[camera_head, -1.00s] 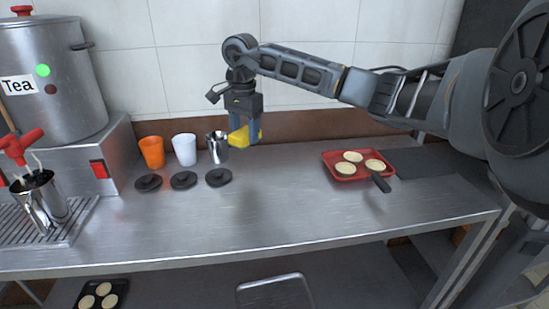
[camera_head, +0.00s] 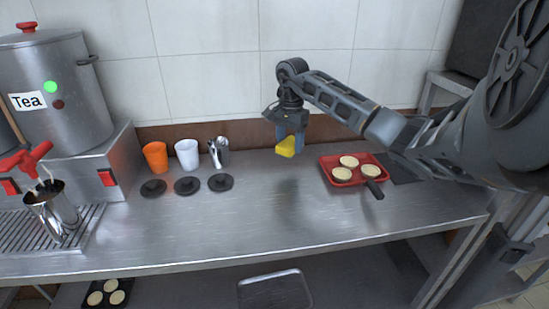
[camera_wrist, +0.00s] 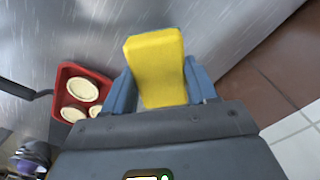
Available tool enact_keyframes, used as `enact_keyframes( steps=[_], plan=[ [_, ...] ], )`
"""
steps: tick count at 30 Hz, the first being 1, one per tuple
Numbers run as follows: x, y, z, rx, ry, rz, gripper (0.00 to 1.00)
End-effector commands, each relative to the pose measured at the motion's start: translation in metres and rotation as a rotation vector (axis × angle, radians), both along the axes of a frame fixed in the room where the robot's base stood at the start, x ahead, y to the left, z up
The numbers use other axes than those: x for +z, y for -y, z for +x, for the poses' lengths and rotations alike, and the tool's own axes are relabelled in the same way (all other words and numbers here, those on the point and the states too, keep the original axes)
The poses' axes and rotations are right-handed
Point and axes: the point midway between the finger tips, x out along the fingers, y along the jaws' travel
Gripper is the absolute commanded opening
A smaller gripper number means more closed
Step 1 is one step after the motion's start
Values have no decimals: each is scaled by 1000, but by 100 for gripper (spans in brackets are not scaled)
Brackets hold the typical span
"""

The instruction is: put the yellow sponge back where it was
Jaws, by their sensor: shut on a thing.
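The yellow sponge (camera_head: 287,147) is held between the blue fingers of my gripper (camera_head: 290,139), above the steel counter (camera_head: 230,215) and left of the red tray. In the wrist view the sponge (camera_wrist: 155,60) sticks out beyond the two fingertips (camera_wrist: 160,88), which close on its sides. The sponge is clear of the counter, with a soft dark shadow on the steel below it.
A red tray (camera_head: 330,163) with several pale round cakes and a black handle lies right of the gripper. To the left stand an orange cup (camera_head: 155,157), a white cup (camera_head: 187,154) and a metal cup (camera_head: 219,153), with black lids (camera_head: 187,186) in front. The middle counter is clear.

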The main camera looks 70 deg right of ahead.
Motion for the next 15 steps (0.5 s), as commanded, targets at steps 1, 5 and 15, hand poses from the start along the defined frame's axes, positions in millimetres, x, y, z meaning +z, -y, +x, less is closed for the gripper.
enact_keyframes(
  steps=[1,5,15],
  plan=[
    [-5,-6,11,3,0,5,29],
    [-18,-12,31,2,0,3,29],
    [-38,-17,44,-3,-1,3,29]
  ],
)
